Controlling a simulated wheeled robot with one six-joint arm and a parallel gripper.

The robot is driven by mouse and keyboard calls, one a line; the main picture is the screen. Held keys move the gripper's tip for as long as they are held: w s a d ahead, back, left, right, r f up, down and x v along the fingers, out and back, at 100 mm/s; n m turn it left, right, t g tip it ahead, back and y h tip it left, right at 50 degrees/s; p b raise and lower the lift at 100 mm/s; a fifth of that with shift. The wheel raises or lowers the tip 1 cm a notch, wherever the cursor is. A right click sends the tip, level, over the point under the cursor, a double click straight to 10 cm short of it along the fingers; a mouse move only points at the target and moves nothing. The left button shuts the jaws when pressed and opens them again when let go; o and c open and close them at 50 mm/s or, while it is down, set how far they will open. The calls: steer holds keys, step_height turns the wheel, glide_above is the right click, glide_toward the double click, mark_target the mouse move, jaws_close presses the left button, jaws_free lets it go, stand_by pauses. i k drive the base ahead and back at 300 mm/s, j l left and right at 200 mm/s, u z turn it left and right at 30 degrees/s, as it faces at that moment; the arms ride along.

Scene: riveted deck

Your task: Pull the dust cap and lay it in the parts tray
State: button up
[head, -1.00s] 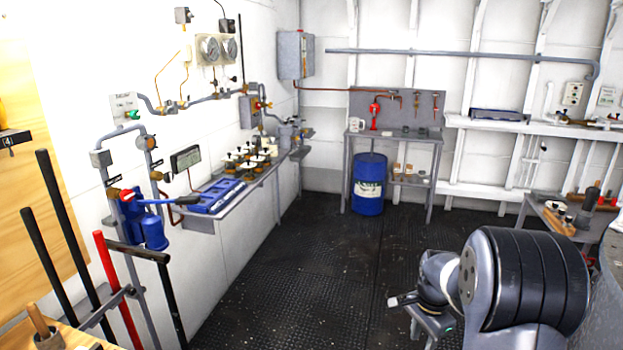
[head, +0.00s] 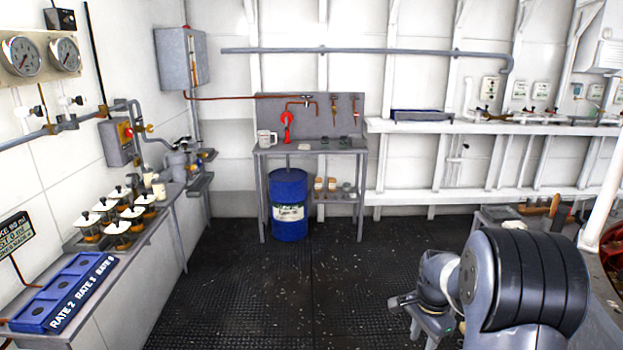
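I cannot make out a dust cap for sure at this size. A shallow tray (head: 423,115) with a dark blue side sits on the white ledge at the back wall; I cannot tell whether it is the parts tray. My gripper (head: 402,303) is folded low at the right, over the floor and far from the benches. Its fingers are small and partly hidden by my arm, so I cannot see whether they are open.
A workbench (head: 308,146) at the back holds a white mug (head: 266,139) and a red fitting (head: 287,127). A blue drum (head: 289,204) stands beneath. A left shelf holds a blue rack (head: 66,292) and white-topped jars (head: 117,228).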

mark_target(501, 215)
steer(key=i+l+z, duration=0.2)
steer(key=i+z, duration=0.6)
steer(key=i+j+z, duration=0.1)
steer(key=i+z, duration=0.3)
steer(key=i+j+z, duration=0.25)
steer(key=i+z, duration=0.45)
steer(key=i, duration=0.3)
steer(key=i+z, duration=0.3)
steer(key=i, duration=0.25)
